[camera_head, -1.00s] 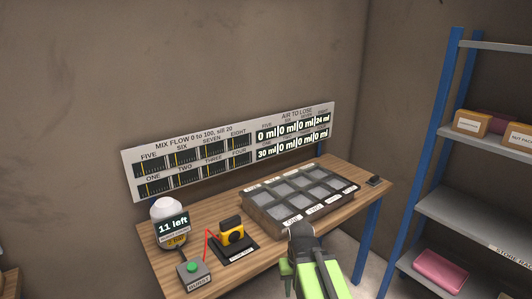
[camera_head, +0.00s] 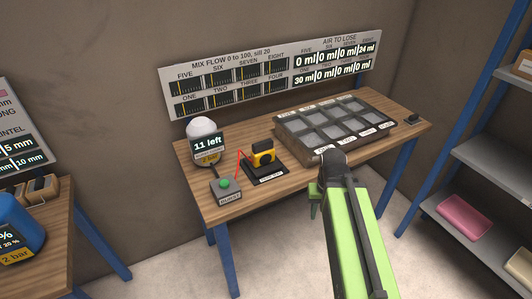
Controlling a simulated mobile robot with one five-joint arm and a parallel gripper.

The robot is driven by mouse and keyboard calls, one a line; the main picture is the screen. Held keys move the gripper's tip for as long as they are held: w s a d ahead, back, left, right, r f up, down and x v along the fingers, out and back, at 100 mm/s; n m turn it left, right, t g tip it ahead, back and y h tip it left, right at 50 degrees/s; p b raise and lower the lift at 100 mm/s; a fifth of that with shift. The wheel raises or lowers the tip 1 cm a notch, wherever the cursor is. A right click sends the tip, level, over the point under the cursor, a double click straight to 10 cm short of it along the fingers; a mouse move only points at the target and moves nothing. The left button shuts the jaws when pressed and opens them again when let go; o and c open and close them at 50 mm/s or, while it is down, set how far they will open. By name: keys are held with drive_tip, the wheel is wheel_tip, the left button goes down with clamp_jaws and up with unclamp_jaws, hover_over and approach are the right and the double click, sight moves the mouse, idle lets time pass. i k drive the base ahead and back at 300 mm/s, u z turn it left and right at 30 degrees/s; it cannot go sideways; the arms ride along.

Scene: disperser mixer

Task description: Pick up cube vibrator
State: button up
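A small yellow device with a black face (camera_head: 263,154), which looks like the cube vibrator, sits upright on a dark labelled base (camera_head: 266,172) on the wooden bench. A red line runs beside its left side. My green arm reaches up from the bottom of the picture, right of and nearer than the device. My gripper (camera_head: 315,198) shows only as a small green part below the dark joint, in front of the bench edge and apart from the device. Its fingers are mostly hidden by the arm, so its opening is unclear.
A grey box with a green button (camera_head: 226,188) and a white dispenser reading "11 left" (camera_head: 206,142) stand left of the device. A grey compartment tray (camera_head: 335,127) fills the bench's right part. Blue-framed shelving (camera_head: 470,158) stands right; another table (camera_head: 48,240) stands left.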

sight(263, 153)
drive_tip(key=u, duration=1.1)
drive_tip(key=k, duration=0.15)
drive_tip(key=u, duration=2.9)
drive_tip(key=k, duration=0.75)
drive_tip(key=z, duration=1.95)
drive_tip(key=i, duration=1.1)
drive_tip(key=u, duration=0.2)
